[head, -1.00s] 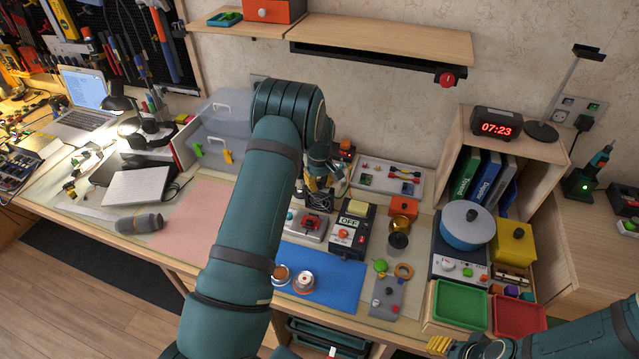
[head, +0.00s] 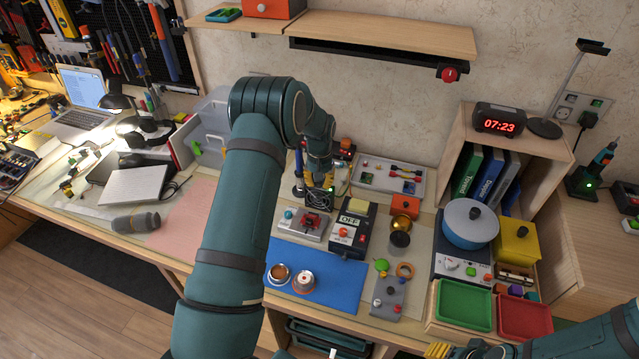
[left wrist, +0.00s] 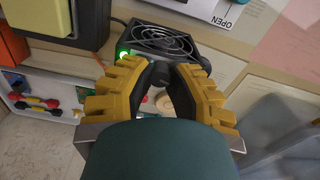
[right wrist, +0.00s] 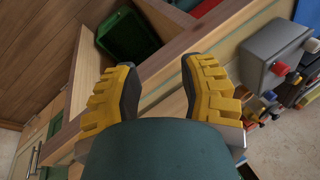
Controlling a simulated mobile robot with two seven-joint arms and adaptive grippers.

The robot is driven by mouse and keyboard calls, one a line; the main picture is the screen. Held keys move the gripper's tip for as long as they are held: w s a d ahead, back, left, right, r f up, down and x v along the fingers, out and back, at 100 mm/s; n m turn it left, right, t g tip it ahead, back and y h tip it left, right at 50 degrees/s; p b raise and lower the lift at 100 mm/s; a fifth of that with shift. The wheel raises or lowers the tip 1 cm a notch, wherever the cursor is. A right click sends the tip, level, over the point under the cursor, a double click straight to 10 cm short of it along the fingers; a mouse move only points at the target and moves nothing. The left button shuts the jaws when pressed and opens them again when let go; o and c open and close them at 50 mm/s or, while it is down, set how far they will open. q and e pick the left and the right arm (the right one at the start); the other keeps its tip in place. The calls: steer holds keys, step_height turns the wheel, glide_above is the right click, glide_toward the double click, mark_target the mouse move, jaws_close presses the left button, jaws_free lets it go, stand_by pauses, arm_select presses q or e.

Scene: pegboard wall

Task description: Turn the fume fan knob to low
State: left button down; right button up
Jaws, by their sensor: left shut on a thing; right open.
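The fume fan (left wrist: 166,40) is a black box with a round grille, seen in the left wrist view. A green light (left wrist: 123,56) glows beside its grille. My left gripper (left wrist: 160,72) has its yellow fingers closed on a small dark knob (left wrist: 159,76) on the fan's near side. The fingers cover most of the knob, so its pointer and setting are hidden. In the head view the left gripper (head: 318,180) is low over the back of the bench, and the fan is largely hidden. My right gripper (right wrist: 157,85) is open and empty.
A board with coloured parts (head: 388,178) lies behind. Green (head: 464,304) and red (head: 524,320) trays are at the right. A shelf (head: 380,35) overhangs the back.

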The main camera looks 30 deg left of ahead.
arm_select(q)
steer(key=m, duration=0.4)
steer(key=shift+b, duration=0.35)
steer(key=shift+m, duration=0.3)
steer(key=c, duration=0.8)
jaws_free()
steer(key=shift+c, duration=0.2)
step_height(320, 180, up, 12)
